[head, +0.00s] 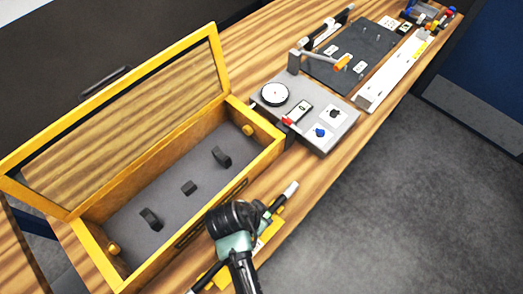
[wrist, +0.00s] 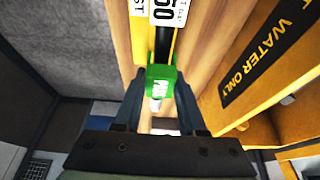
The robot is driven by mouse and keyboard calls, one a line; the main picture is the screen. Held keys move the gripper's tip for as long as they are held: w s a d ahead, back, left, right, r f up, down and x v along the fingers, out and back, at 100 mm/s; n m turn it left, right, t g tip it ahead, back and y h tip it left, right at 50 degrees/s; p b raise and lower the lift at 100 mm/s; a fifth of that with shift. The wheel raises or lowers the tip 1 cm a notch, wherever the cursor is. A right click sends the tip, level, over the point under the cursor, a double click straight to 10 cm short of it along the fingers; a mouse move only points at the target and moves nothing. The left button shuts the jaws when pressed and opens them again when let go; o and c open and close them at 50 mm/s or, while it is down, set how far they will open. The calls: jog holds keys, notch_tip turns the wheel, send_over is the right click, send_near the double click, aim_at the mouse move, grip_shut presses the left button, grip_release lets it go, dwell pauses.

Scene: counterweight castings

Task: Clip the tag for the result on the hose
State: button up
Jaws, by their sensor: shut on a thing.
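My gripper (wrist: 160,82) is shut on a green tag (wrist: 160,88) with white lettering, seen between the fingers in the wrist view. A dark hose (wrist: 163,44) runs up from behind the tag along a yellow holder with white labels. Whether the tag is around the hose or only in front of it, I cannot tell. In the head view the hose's pale end (head: 290,190) sticks out beside my wrist, in front of the yellow box. My wrist hides the fingers, the tag and the hose's middle there.
The yellow box (head: 271,143) stands open with its windowed lid (head: 135,115) raised; its grey floor holds black supports. To its right are a grey panel (head: 328,142) with dial and knobs, a dark board (head: 345,75) and a white channel (head: 395,75). The bench's front edge is close.

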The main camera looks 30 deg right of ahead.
jog(key=shift+f+b, duration=0.65)
jog(key=shift+f, duration=0.35)
dwell(0.3)
jog(key=o, duration=1.1)
jog(key=shift+c, duration=0.2)
notch_tip(320, 180, up, 7)
jog(key=p, duration=0.7)
jog(key=shift+r, duration=0.1)
